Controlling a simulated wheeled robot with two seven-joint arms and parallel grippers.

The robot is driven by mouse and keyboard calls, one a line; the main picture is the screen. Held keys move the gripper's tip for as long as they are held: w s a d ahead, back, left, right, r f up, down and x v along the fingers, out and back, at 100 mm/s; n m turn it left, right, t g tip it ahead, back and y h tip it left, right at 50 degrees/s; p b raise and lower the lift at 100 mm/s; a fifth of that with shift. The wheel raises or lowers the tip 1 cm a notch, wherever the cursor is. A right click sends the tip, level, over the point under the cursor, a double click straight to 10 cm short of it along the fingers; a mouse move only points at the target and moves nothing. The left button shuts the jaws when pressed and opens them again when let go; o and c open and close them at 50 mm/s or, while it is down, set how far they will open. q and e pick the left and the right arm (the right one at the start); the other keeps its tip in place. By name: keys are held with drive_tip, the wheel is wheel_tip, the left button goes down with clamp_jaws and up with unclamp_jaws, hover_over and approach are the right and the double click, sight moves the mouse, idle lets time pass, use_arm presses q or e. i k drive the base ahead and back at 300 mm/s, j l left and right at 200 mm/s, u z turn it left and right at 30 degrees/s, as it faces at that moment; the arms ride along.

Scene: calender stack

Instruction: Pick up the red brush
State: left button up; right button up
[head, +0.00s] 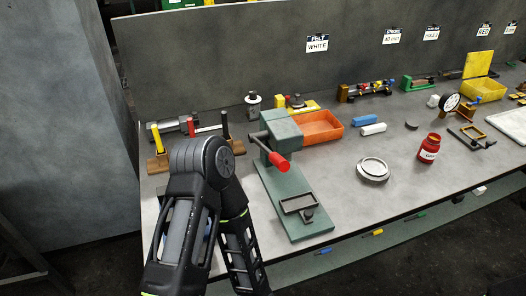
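A slim upright red handle (196,122) stands in a wooden rack (158,163) at the left end of the workbench. It looks like the red brush, but its lower end is hidden behind my arm and I cannot see bristles. One of my arms rises from the bottom of the view and bends in front of the rack. Neither of my grippers is in view.
A green press with a red knob (279,162) stands right of my arm on the grey bench (330,175). Behind it is an orange tray (320,128). A round metal dish (373,168) and red jar (429,148) stand further right. A grey panel (250,55) backs the bench.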

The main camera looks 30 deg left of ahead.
sight(190, 121)
drive_tip(key=u, duration=1.45)
drive_tip(key=k+j, duration=0.1)
drive_tip(key=j, duration=1.1)
drive_tip(key=i+j, duration=0.4)
drive_tip(key=i+j+z, duration=0.1)
drive_tip(key=i+j, duration=0.3)
drive_tip(key=j, duration=0.25)
drive_tip(key=i, duration=0.45)
drive_tip(key=k+j+z, duration=0.2)
drive_tip(key=z, duration=0.2)
drive_tip(key=i+l+u, duration=0.1)
drive_tip(key=u, duration=0.3)
drive_tip(key=i+l, duration=0.05)
drive_tip(key=i, duration=0.05)
